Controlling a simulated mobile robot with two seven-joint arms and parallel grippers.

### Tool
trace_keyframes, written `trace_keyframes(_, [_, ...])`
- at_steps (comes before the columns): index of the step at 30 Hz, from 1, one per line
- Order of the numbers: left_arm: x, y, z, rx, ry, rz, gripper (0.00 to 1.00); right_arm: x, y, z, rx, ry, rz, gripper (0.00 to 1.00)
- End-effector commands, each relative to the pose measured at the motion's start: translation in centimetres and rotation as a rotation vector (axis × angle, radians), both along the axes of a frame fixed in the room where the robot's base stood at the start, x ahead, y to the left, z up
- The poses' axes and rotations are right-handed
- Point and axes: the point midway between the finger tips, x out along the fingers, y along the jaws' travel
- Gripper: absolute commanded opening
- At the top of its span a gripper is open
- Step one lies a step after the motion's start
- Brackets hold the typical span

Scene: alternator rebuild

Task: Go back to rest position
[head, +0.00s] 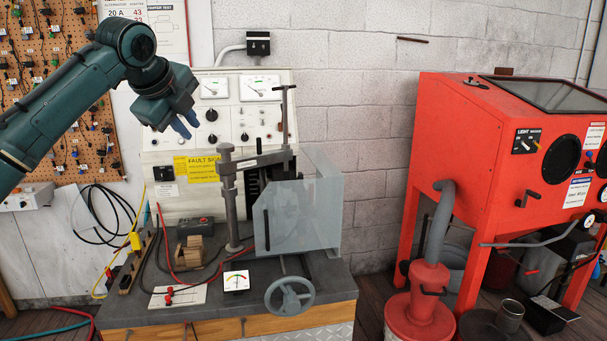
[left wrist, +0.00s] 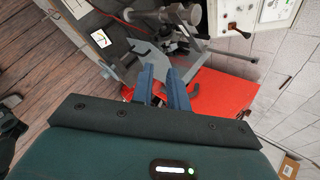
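My left gripper (head: 186,124) hangs from the raised teal arm at the upper left of the head view, in front of the grey test panel and above the bench. Its two blue fingers also show in the left wrist view (left wrist: 163,88), a small gap apart with nothing between them, so it is open and empty. My right gripper is in neither view.
The test bench (head: 165,313) carries a clamp stand with a clear guard (head: 300,215), a handwheel (head: 289,296), a small meter (head: 236,281) and a wooden block (head: 189,254). A red cabinet (head: 485,150) stands at right. A pegboard (head: 75,60) hangs behind my left arm.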

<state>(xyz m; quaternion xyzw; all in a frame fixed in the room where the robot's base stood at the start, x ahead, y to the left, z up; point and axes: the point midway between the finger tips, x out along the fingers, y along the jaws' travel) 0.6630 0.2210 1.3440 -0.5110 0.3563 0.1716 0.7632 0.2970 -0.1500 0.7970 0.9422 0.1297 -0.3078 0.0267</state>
Motion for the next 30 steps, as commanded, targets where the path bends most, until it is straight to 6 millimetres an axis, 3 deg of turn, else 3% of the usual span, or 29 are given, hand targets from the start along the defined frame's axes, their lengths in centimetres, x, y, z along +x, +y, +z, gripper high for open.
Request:
trace_keyframes(1, [0.5, -1.1, -2.8, -0.016, 0.022, -0.003, 0.16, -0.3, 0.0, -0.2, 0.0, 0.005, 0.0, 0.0])
trace_keyframes(8, [1.6, -4.9, -12.1, -0.139, 0.053, 0.031, 0.16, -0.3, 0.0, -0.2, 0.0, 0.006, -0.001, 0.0])
trace_keyframes(14, [0.4, -9.2, -23.1, -0.327, 0.099, 0.09, 0.16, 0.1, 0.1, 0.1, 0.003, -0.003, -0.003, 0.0])
trace_keyframes(21, [-4.9, -13.6, -35.6, -0.631, 0.172, 0.233, 0.16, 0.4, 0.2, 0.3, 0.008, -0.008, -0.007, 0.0])
trace_keyframes(30, [-14.9, -15.0, -46.6, -1.01, 0.251, 0.526, 0.16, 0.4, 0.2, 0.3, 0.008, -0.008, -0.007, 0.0])
